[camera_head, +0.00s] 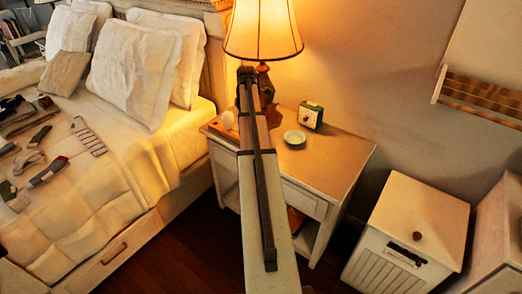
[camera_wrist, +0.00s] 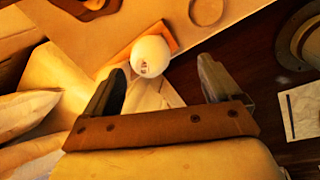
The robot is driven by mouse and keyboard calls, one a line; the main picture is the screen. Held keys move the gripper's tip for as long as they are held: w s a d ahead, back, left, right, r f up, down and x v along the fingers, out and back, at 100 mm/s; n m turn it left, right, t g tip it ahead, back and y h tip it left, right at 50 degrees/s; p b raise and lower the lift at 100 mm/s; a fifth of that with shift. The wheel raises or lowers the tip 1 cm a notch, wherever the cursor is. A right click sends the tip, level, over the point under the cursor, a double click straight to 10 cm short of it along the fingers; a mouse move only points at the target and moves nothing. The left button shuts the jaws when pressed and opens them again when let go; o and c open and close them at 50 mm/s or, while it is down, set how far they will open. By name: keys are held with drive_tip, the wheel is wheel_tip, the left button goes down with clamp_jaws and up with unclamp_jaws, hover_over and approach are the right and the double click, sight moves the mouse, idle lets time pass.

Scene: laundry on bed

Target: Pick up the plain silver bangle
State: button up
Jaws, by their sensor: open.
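I cannot make out the plain silver bangle for certain in either view. In the wrist view my gripper (camera_wrist: 162,82) is open, its two dark fingers wide apart with nothing gripped between them. A white rounded object (camera_wrist: 151,56) with a small dark mark shows just beyond the fingertips, between them in the picture. A round, tan, ring-like outline (camera_wrist: 206,11) lies at the top edge; I cannot tell whether it is a dish or a ring. In the head view my arm reaches over the nightstand (camera_head: 335,160) toward the lamp, and the fingers cannot be made out.
A lit lamp (camera_head: 264,30) stands at the back of the nightstand. A small pale dish (camera_head: 294,137) and a green-cased clock (camera_head: 310,115) stand right of my arm. The bed (camera_head: 100,190), with several small cloth items, is left. A white hamper (camera_head: 410,230) stands right.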

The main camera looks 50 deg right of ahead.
drive_tip(key=s+n+g+y, duration=0.1)
drive_tip(key=s+n+g, duration=0.1)
drive_tip(key=s+n, duration=0.35)
drive_tip(key=shift+m, duration=0.65)
drive_tip(key=f, duration=0.4)
drive_tip(key=s+f, duration=0.1)
drive_tip(key=f, duration=0.4)
drive_tip(key=d+f, duration=0.1)
drive_tip(key=f, duration=0.4)
drive_tip(key=shift+s, duration=0.2)
drive_tip(key=c, duration=1.1)
drive_tip(key=shift+r, duration=0.1)
drive_tip(key=shift+c, duration=0.2)
